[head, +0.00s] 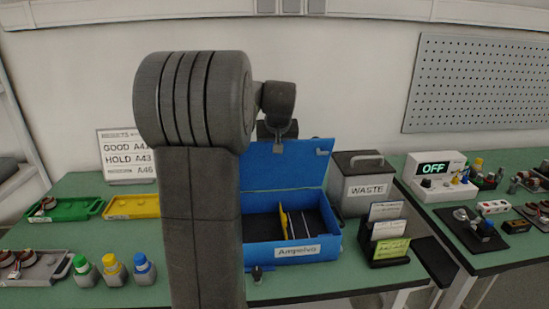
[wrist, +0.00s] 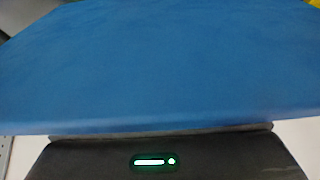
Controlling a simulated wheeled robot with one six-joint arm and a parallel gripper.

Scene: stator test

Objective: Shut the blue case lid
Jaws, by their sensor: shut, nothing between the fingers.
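The blue case (head: 292,252), labelled "Ampelvo", stands on the green table with its lid (head: 285,168) open and roughly upright at the back. A yellow divider and thin pale strips show inside it. My gripper (head: 274,131) is at the lid's top edge, partly hidden behind it; its fingertips are not clearly visible. It is shut and holds nothing. In the wrist view the blue lid (wrist: 160,65) fills most of the picture, very close to the dark gripper body (wrist: 160,158). I cannot tell whether they touch. My arm hides the case's left side.
A grey waste bin (head: 362,205) stands right of the lid, and a dark card holder (head: 388,252) is right of the case. Green (head: 90,209) and yellow (head: 118,207) trays and several small bottles (head: 112,270) are at the left. A small dark object (head: 257,274) is at the case's front.

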